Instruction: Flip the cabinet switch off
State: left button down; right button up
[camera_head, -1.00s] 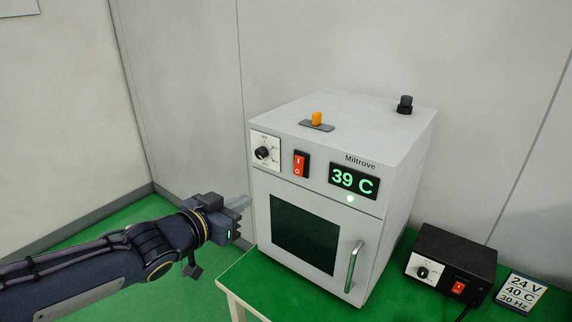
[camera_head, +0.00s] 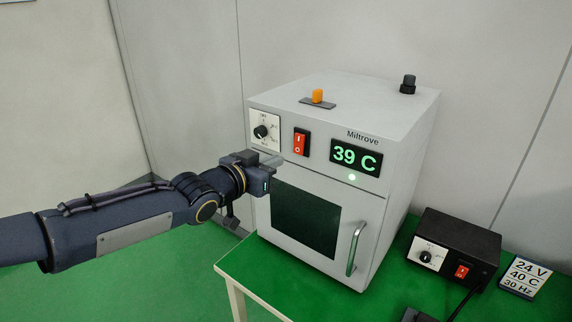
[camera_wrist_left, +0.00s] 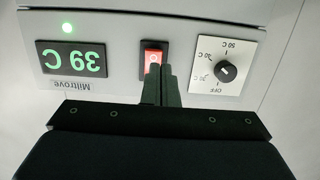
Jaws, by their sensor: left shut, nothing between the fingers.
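The cabinet (camera_head: 330,180) is a light grey box marked Miltrove on a green table. Its red rocker switch (camera_head: 300,143), in a black frame, is on the front between the dial and the display. My left gripper (camera_head: 276,160) is shut and empty, just in front of the cabinet below and left of the switch. In the left wrist view, which is upside down, the shut fingers (camera_wrist_left: 160,84) point at the switch (camera_wrist_left: 154,58) and cover part of it. I cannot tell whether they touch it. My right gripper is not in view.
The cabinet has a dial (camera_head: 262,131), a display (camera_head: 356,156) reading 39 C with a lit green lamp, and a door handle (camera_head: 355,248). An orange toggle (camera_head: 317,96) and black knob (camera_head: 408,84) are on top. A black box (camera_head: 456,249) and sign (camera_head: 525,276) stand at right.

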aim_at(294, 152)
pick_arm(q)
jog(key=x, duration=0.5)
jog(key=shift+d, duration=0.1)
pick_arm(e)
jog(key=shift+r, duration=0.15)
